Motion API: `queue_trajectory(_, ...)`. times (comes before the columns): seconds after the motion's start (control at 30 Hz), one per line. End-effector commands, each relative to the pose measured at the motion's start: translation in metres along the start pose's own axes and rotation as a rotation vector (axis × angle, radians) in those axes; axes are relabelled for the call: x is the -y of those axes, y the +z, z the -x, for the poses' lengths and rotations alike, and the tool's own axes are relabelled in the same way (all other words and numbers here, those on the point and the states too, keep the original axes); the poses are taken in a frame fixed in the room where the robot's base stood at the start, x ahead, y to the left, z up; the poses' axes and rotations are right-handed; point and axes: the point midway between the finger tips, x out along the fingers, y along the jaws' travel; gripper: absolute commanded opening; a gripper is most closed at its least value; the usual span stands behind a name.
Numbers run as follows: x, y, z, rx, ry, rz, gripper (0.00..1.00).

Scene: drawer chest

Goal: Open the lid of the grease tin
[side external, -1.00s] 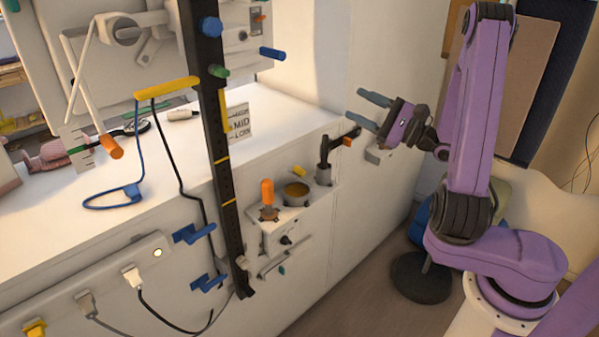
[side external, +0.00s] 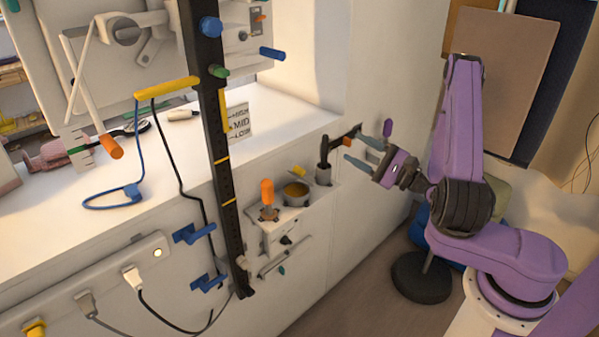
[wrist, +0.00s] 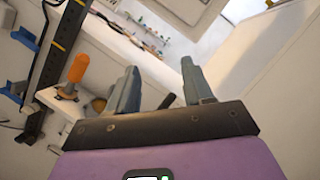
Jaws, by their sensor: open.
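What looks like the grease tin (side external: 297,197) is a small round grey container with a brownish top, set in a holder on the front of the white chest. A small yellow piece (side external: 299,171) sits just behind its rim; I cannot tell if it belongs to the lid. In the wrist view the tin (wrist: 98,106) is small and partly hidden behind my left finger. My gripper (side external: 369,144) is open and empty, to the right of and above the tin, apart from it. Its two blue-grey fingers also show in the wrist view (wrist: 159,68).
A dark lever (side external: 324,152) with an orange-tipped arm stands between the tin and my gripper, close to the fingers. An orange-handled tool (side external: 267,192) stands left of the tin. A black upright rail (side external: 222,150) is farther left.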

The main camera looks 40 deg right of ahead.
Motion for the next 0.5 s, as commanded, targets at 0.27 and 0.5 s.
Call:
queue_trajectory(0.27, -0.05, -0.044, 0.018, -0.001, 0.001, -0.006, 0.51)
queue_trajectory(0.5, -0.098, -0.089, 0.037, 0.001, 0.001, -0.003, 0.51)
